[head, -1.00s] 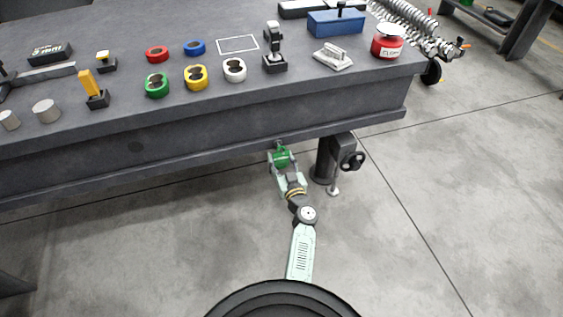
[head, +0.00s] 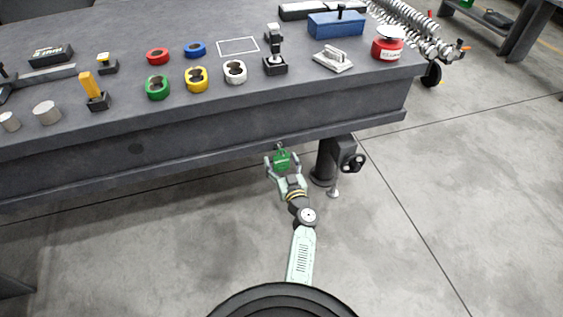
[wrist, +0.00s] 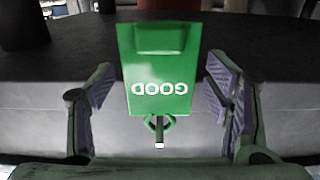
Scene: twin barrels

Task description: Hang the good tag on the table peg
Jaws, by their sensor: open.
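The good tag (wrist: 157,68) is a green plate with white lettering that reads upside down in the wrist view. A small loop (wrist: 148,125) at its lettered end meets a short dark peg (wrist: 158,135) with a pale tip. The loop seems to be around the peg, but I cannot tell for sure. In the head view the tag (head: 282,160) is just below the table's front edge. My gripper (head: 282,163) is open around it; the wrist view shows my gripper's (wrist: 168,95) fingers on both sides, with gaps to the tag.
The dark table (head: 230,118) carries colored rings (head: 196,79), a black joystick-like device (head: 275,52), a red jar (head: 387,45) and a blue box (head: 336,24), all above my gripper. A table leg (head: 326,160) stands close to the right. The floor in front is free.

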